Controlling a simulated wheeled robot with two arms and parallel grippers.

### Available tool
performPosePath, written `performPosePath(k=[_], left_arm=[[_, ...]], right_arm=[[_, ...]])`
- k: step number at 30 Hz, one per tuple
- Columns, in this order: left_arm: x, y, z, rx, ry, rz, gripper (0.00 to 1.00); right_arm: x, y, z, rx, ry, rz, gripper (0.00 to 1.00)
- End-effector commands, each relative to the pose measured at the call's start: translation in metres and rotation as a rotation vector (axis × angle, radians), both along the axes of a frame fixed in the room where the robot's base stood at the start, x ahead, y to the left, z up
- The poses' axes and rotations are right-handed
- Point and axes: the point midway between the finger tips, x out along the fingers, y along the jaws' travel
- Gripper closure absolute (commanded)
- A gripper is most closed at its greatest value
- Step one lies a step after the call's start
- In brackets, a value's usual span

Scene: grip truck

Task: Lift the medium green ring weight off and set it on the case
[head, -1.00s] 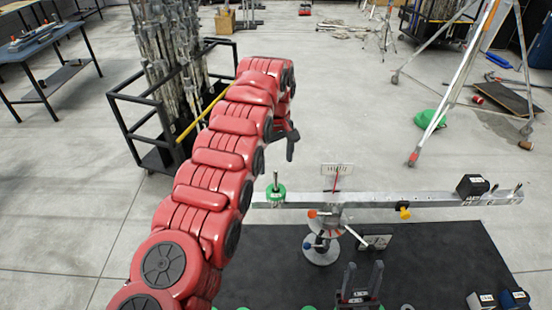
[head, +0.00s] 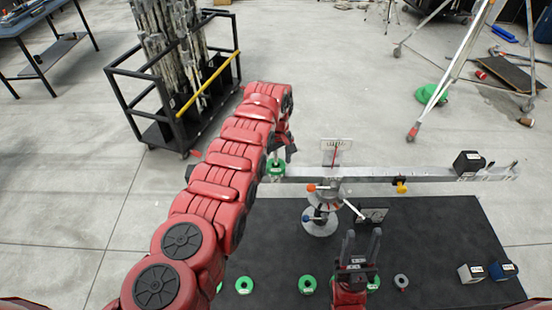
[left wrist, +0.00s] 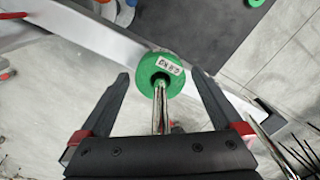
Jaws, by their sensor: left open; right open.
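A green ring weight (head: 277,169) sits on a peg at the left end of the balance beam. In the left wrist view the labelled green ring weight (left wrist: 160,72) lies between the fingertips of my open left gripper (left wrist: 159,76), with a metal rod in front of it. In the head view my left gripper (head: 282,150) is right at this weight, partly hidden by its own arm. A broad black surface (head: 430,232), perhaps the case top, lies below the beam. My right gripper (head: 361,245) is open and empty above its front part.
Several green rings, one of them a left front ring (head: 244,286), lie along the front. The metal beam (head: 370,174) carries a black block (head: 468,162) at right. Two small blocks lie at the right front. A black cart (head: 180,110) stands behind my left arm.

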Motion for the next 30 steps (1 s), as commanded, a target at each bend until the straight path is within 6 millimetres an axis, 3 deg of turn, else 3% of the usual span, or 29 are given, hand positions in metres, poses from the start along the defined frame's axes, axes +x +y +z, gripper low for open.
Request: performPosePath(k=[2,19,23,24,28,30], left_arm=[[0.0002,0.0001,0.0002,0.0,0.0,0.0,0.0],[0.0002,0.0,0.0006,0.0,0.0,0.0,1.0],[0.0002,0.0,0.0007,-0.001,-0.001,0.0,1.0],[0.0003,-0.0001,0.0008,-0.001,-0.001,0.0,0.3],[0.0003,-0.0001,0.0008,-0.001,-0.001,0.0,0.53],[0.0003,-0.0001,0.0008,-0.001,-0.001,0.0,0.54]], right_arm=[[0.0,0.0,0.0,0.0,0.0,0.0,0.55],[0.0,0.0,0.0,0.0,0.0,0.0,0.55],[0.0,0.0,0.0,0.0,0.0,0.0,0.55],[0.0,0.0,0.0,0.0,0.0,0.0,0.55],[0.0,0.0,0.0,0.0,0.0,0.0,0.55],[0.0,0.0,0.0,0.0,0.0,0.0,0.55]])
